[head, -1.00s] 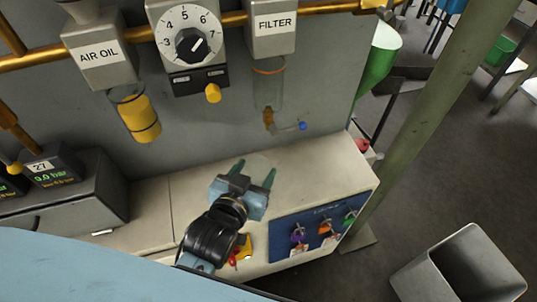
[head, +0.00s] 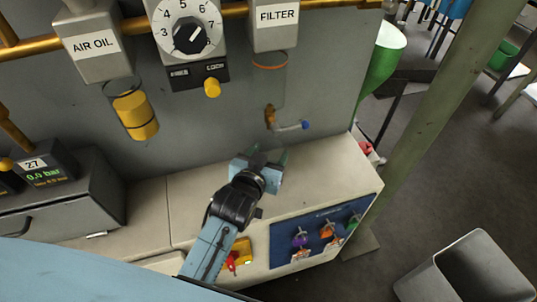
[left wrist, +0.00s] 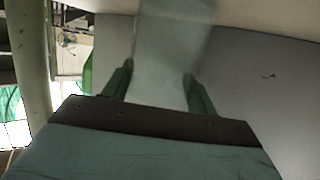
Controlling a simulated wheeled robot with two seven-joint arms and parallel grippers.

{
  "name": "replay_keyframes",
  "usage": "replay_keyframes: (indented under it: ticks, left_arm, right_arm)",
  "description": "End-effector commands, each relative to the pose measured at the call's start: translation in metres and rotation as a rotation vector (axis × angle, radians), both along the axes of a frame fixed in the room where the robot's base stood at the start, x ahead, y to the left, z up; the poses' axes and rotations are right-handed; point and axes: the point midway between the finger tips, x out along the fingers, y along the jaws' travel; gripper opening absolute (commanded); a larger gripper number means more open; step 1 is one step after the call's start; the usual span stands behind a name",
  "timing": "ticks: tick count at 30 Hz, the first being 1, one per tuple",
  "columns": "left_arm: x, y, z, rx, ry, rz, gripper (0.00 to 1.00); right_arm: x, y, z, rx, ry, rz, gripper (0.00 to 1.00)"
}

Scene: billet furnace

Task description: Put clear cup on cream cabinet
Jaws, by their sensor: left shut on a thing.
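My left gripper (head: 262,156) is over the top of the cream cabinet (head: 325,172), towards the grey back panel and below the filter. In the left wrist view its two green fingers (left wrist: 158,88) are on either side of a see-through, pale thing, the clear cup (left wrist: 168,45), and are shut on it. In the head view the cup is very faint and mostly hidden by the gripper. I cannot tell whether its base touches the cabinet top. My right gripper is not in view.
A yellow-filled air oil bowl (head: 135,112) hangs to the left. The cabinet top is clear to the right. A grey bin (head: 465,272) stands on the floor.

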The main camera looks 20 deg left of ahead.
Motion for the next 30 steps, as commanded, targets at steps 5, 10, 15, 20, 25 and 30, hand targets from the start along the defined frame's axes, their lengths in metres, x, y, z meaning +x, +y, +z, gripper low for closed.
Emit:
replay_keyframes:
  ticks: [5,10,15,20,25,30]
  left_arm:
    - [0.000,0.000,-0.003,0.000,-0.001,0.000,0.35]
    - [0.000,0.000,-0.002,0.001,-0.001,0.000,0.79]
    - [0.000,0.000,-0.002,0.001,0.000,0.000,0.80]
    - [0.000,0.000,0.000,0.001,-0.001,0.000,0.80]
    - [-0.017,0.001,0.006,0.001,0.003,0.000,0.80]
    - [-0.051,0.003,0.016,0.001,0.003,-0.001,0.80]
  right_arm:
    - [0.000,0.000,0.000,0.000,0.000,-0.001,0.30]
    - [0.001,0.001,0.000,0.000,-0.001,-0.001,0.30]
    - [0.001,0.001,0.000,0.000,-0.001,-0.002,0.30]
    - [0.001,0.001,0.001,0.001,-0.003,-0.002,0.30]
    - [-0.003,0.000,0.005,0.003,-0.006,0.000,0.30]
    - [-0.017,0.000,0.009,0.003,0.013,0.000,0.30]
